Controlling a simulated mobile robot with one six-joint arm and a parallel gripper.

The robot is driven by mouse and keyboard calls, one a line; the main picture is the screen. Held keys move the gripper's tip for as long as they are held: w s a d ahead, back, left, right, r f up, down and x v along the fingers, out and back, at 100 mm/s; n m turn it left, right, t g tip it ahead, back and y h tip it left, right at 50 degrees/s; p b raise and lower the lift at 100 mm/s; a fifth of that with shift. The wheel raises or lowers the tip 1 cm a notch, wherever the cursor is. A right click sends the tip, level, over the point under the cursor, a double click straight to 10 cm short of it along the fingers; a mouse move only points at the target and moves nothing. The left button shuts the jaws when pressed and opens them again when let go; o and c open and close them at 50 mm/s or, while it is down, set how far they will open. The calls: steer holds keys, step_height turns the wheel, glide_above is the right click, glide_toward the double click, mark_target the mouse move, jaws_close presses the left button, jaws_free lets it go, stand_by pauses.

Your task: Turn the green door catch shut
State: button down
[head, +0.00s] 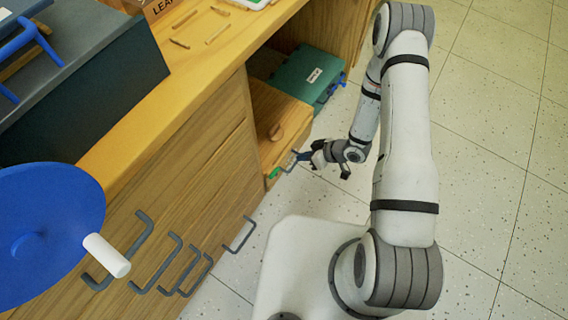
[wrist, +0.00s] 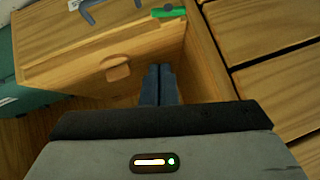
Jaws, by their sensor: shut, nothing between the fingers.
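The green door catch (head: 274,173) is small and sits at the corner of a wooden door or drawer front (head: 284,110) that stands out from the cabinet. In the wrist view the green catch (wrist: 168,12) lies at the top, along the upper edge of the wood beside a grey handle (wrist: 105,12). My gripper (head: 303,156) has dark blue fingers close to that front, near the handle. In the wrist view my gripper (wrist: 158,72) is shut with its fingertips together and empty, below the catch and apart from it in the picture.
A brown oval knob (wrist: 116,70) is on the wood left of my fingers. A green case (head: 310,75) stands behind the door. Cabinet fronts with grey handles (head: 240,235) run along the left. A blue disc (head: 45,215) with a white peg is at lower left. Tiled floor (head: 490,150) is clear at right.

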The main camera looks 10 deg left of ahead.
steer(key=b, duration=0.4)
glide_toward(274, 167)
steer(key=w+a, duration=0.2)
steer(key=a, duration=0.1)
steer(key=f, duration=0.1)
steer(key=f+b, duration=0.1)
steer(key=f, duration=0.1)
steer(key=s+a+f, duration=0.1)
steer(key=shift+f+b, duration=0.3)
steer(key=shift+f, duration=0.05)
